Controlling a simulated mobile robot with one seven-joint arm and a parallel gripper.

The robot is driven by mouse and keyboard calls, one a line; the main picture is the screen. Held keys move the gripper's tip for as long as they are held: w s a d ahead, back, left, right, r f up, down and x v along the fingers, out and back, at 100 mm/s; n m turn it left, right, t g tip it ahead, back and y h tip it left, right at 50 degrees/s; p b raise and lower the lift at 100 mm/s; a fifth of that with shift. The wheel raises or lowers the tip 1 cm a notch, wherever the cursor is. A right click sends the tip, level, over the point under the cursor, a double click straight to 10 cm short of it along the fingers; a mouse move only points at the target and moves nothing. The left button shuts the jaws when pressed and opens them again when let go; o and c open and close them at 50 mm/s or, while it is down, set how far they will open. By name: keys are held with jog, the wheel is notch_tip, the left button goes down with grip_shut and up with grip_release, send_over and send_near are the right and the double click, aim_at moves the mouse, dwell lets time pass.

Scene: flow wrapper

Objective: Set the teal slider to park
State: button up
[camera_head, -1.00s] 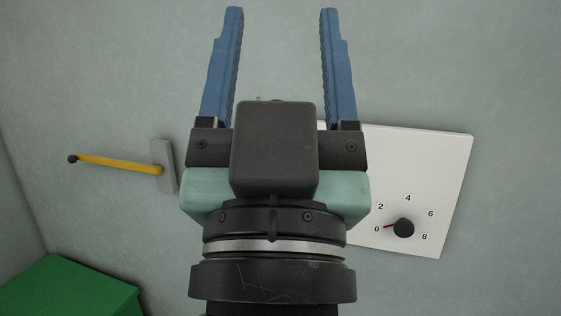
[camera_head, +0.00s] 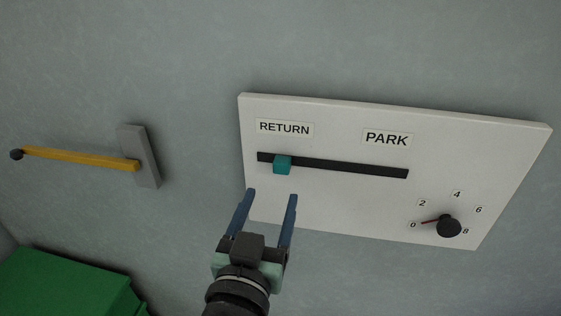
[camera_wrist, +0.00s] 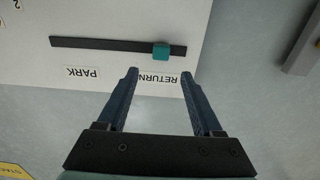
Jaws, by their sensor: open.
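The teal slider (camera_head: 282,165) sits near the left end of a dark horizontal slot (camera_head: 345,168) on a white panel (camera_head: 330,217). It is under the RETURN label (camera_head: 285,128). The PARK label (camera_head: 387,138) is above the slot's right part. My gripper (camera_head: 271,195) is open and empty, below and slightly left of the slider in the head view, apart from it. In the wrist view, the panel appears upside down. The teal slider (camera_wrist: 161,51) shows beyond my open fingers (camera_wrist: 160,73), and the PARK label (camera_wrist: 82,72) is to the left.
A black dial (camera_head: 449,226) with a red pointer near 0 is at the panel's lower right. A yellow lever (camera_head: 80,158) on a grey mount (camera_head: 139,156) is on the wall at left. A green box (camera_head: 65,284) stands at the lower left.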

aim_at(281, 167)
jog(key=w, duration=0.3)
jog(key=w+d+p, duration=0.1)
jog(key=w, duration=0.2)
jog(key=w+p, duration=0.1)
jog(key=w, duration=0.2)
jog(key=shift+d, duration=0.35)
grip_shut()
dwell(0.9)
